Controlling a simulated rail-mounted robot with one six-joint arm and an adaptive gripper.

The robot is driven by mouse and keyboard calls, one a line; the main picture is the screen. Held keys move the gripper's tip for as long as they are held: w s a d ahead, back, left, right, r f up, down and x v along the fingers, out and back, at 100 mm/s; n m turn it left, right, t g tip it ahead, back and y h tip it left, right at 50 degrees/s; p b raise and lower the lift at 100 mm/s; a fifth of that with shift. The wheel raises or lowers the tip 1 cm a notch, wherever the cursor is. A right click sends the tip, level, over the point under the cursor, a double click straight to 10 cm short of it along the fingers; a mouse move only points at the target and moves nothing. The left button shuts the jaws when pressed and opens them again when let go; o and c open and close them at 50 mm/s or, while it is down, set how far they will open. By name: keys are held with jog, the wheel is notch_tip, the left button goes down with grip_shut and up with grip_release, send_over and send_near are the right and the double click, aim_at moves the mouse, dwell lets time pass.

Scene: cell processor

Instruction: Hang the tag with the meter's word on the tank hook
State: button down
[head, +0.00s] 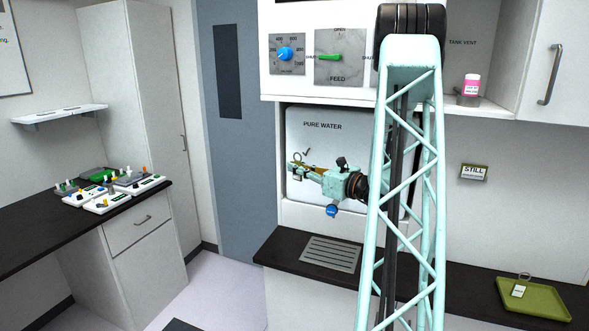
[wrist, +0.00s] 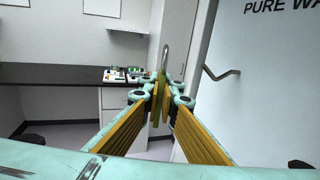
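The meter (head: 474,172) on the right wall reads "STILL". The white tank panel (head: 345,125) is marked "PURE WATER". A dark bent hook (head: 307,152) sticks out from it; it also shows in the wrist view (wrist: 217,76), right of my fingertips. My gripper (head: 300,170) is in front of the panel's left part, close to the hook. Its fingers are closed together, with a grey wire loop (wrist: 165,58) standing up from between the tips (wrist: 161,92). The tag under this loop is mostly hidden by the fingers, and its word cannot be read. The loop appears apart from the hook.
Another tag (head: 519,291) lies in a green tray (head: 550,303) on the right counter; its word is too small to read. A blue knob (head: 332,211) sits below my gripper. A drain grille (head: 330,254) lies beneath. Left counter devices (head: 108,188) are well clear.

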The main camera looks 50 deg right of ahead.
jog(key=w+d+f, duration=0.2)
jog(key=d, duration=0.6)
jog(key=shift+w+d+f+p, duration=0.2)
jog(key=shift+d+f+p, duration=0.1)
jog(key=shift+f+p, duration=0.05)
dwell(0.8)
jog(key=shift+f+b, duration=0.25)
jog(key=shift+b, duration=0.05)
dwell(0.8)
dwell(0.4)
jog(key=c, duration=2.9)
grip_release()
jog(key=shift+o, duration=0.6)
jog(key=o, duration=0.4)
